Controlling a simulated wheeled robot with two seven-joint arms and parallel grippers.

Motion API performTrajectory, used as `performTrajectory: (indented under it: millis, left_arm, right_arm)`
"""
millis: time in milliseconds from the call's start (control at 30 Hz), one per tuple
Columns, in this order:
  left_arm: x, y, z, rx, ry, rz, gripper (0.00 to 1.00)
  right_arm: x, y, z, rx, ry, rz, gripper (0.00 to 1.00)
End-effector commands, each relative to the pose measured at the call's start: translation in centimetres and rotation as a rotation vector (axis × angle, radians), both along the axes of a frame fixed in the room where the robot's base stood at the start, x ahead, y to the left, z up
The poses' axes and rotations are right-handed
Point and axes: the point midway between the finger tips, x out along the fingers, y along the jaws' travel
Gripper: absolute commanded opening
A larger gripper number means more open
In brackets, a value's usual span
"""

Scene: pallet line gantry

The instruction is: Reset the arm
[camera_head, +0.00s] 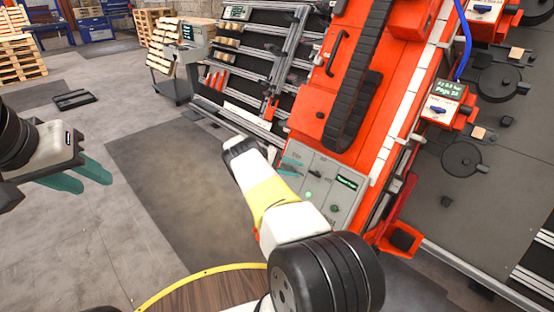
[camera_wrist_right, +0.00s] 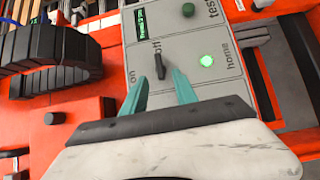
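A grey control panel (camera_head: 345,200) is on the front of the red machine. In the right wrist view the panel (camera_wrist_right: 215,75) has a black rotary switch (camera_wrist_right: 158,60) between "on" and "off" labels, a lit green button (camera_wrist_right: 207,61) by "home", a dark green button (camera_wrist_right: 188,10) by "test", and a small green display (camera_wrist_right: 145,23). My right gripper (camera_wrist_right: 160,82) is open, its teal fingers apart on either side of the switch's lower end; contact cannot be told. In the head view my arm partly hides it. My left gripper (camera_head: 97,178) is open and empty over the floor.
The red machine (camera_head: 305,120) with a black cable chain (camera_head: 357,80) fills the space behind the panel. A rack (camera_head: 245,60), a cart (camera_head: 170,85) and wooden pallets (camera_head: 20,60) stand at the back. The floor (camera_head: 100,235) at left is mostly clear.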

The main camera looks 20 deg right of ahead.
Motion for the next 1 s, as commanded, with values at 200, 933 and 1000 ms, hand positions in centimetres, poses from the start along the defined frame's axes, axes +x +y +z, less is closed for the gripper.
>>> performTrajectory:
  millis: [200, 933, 1000]
  left_arm:
    - [0.0, 0.0, 0.0, 0.000, 0.000, 0.000, 0.36]
    - [0.0, 0.0, 0.0, 0.000, 0.000, 0.000, 0.36]
    - [0.0, 0.0, 0.0, 0.000, 0.000, 0.000, 0.36]
  right_arm:
    - [0.0, 0.0, 0.0, 0.000, 0.000, 0.000, 0.35]
    - [-2.4, 2.4, 19.2, 0.489, -0.263, -0.105, 0.35]
    - [-3.4, 3.6, 21.7, 0.559, -0.305, -0.100, 0.35]
